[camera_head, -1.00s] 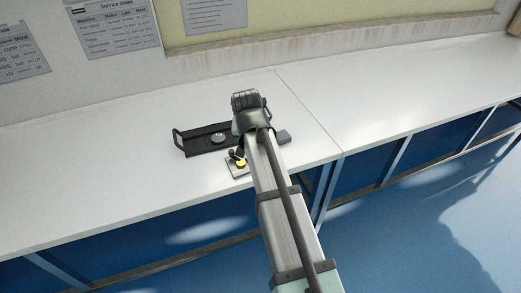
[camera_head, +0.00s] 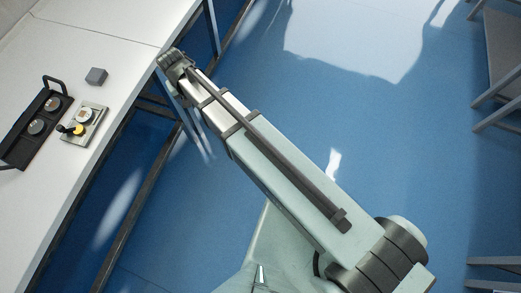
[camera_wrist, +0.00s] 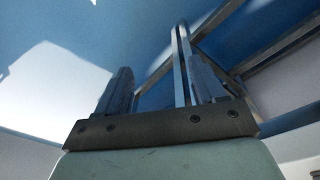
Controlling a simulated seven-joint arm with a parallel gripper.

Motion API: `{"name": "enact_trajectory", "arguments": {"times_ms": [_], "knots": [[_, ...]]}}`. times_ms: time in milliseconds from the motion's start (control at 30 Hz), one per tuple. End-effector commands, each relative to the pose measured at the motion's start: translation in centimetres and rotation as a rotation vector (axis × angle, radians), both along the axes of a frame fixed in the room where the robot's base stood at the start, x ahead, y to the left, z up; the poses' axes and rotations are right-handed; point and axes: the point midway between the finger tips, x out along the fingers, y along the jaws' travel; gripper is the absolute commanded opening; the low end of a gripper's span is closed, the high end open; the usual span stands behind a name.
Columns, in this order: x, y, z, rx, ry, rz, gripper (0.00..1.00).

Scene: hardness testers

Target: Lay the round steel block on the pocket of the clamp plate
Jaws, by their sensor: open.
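The clamp plate (camera_head: 97,126) is a small pale plate near the bench's front edge in the head view, with a yellow knob (camera_head: 78,130) and a black lever. A round, light piece (camera_head: 85,115) shows at its pocket; I cannot tell whether it is a block or part of the plate. Two round steel blocks (camera_head: 53,103) (camera_head: 38,127) sit in a black tray (camera_head: 24,147) beside it. My gripper (camera_wrist: 160,88) is open and empty in the wrist view. In the head view it is right of these things, by the bench edge; its fingers are hidden there.
A small grey block (camera_head: 96,76) lies on the white bench (camera_head: 110,28) above the clamp plate. The tray has a raised black handle (camera_head: 56,82). Bench legs and rails stand under the edge. Blue floor (camera_head: 330,110) is open to the right, with grey furniture (camera_head: 500,50) at the far right.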

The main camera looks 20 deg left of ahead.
Motion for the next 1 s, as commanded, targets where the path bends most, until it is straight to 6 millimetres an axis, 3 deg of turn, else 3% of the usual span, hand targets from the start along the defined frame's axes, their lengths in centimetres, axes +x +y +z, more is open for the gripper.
{"name": "enact_trajectory", "arguments": {"times_ms": [33,200,467,767,1000], "knots": [[1.4,-2.8,-1.9,-0.022,0.016,-0.032,0.69],[4.7,-10.5,-7.0,-0.081,0.067,-0.123,0.69],[7.0,-22.7,-13.9,-0.157,0.158,-0.262,0.69],[5.2,-36.2,-20.3,-0.222,0.285,-0.419,0.69],[1.0,-45.5,-24.1,-0.254,0.398,-0.544,0.69]]}}
